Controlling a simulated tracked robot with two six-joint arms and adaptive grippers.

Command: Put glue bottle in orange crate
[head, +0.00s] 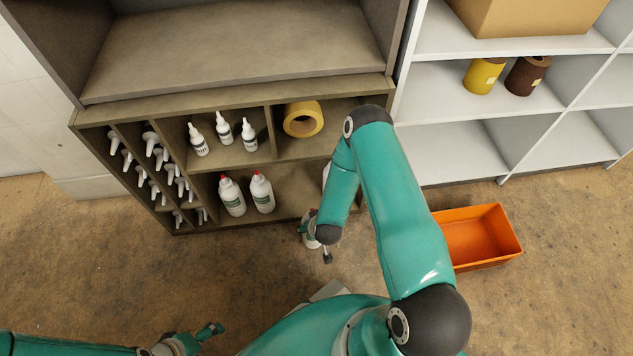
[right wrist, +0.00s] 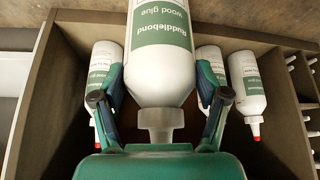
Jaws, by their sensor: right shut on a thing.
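A white glue bottle with a green "Ruddlebond wood glue" label (right wrist: 160,60) sits between the two fingers of my right gripper (right wrist: 162,105), which is shut on it near its shoulder. In the head view this bottle (head: 307,230) is in front of the low shelf, mostly hidden by my right arm. The orange crate (head: 505,228) stands on the floor to the right of my right arm. It looks empty where visible, and its left side is hidden by the arm. My left gripper (head: 205,335) is at the bottom left, away from everything; its opening is unclear.
The brown shelf unit (head: 225,98) holds more large glue bottles (head: 232,196), smaller bottles (head: 198,140) and a yellow tape roll (head: 303,119). White shelves (head: 445,98) stand behind the crate. Floor (head: 560,300) around the crate is clear.

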